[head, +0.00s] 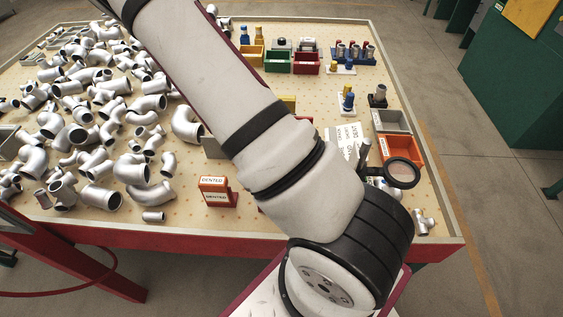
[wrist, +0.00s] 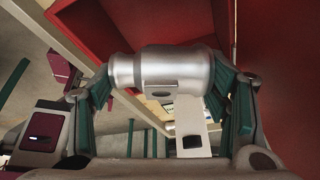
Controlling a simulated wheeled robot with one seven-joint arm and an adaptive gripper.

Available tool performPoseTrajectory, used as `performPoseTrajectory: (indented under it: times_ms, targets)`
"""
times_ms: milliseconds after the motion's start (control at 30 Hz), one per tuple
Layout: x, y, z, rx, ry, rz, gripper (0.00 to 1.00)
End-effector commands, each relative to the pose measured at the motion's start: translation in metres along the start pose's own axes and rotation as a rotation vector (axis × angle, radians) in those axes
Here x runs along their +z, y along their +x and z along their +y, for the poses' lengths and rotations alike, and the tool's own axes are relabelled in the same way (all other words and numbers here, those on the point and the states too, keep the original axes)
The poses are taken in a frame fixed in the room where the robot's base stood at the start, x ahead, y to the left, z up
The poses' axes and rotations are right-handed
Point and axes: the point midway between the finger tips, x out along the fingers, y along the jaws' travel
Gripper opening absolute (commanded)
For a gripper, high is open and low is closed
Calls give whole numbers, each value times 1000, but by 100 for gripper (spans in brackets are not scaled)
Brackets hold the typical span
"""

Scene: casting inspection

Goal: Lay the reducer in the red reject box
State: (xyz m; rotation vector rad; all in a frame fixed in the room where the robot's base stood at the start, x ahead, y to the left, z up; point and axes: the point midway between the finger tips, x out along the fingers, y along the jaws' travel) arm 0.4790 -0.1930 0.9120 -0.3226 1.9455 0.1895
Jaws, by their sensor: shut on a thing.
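The reducer (wrist: 165,72) is a shiny metal tube, wider at its right end and stepping down to a narrower left end in the wrist view. My gripper (wrist: 165,80) is shut on it, with green-padded fingers at both ends, and the reducer lies crosswise between them. A small red box (head: 306,62) stands at the back of the table in the head view, right of a green one; I cannot read its label. Large red surfaces (wrist: 285,70) fill the top and right of the wrist view; I cannot tell whether they belong to that box. My arm hides my gripper in the head view.
Many metal pipe fittings (head: 100,195) cover the left of the table. A green box (head: 278,62) and a yellow box (head: 252,55) stand at the back. A grey tray (head: 391,121), an orange tray (head: 409,147) and a magnifier (head: 402,173) are at the right.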

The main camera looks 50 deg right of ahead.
Motion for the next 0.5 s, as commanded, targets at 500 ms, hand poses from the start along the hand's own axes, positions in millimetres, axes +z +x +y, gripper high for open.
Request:
performPoseTrajectory:
  times_ms: [500]
  targets:
    - [23,52,1,2,0,1,19]
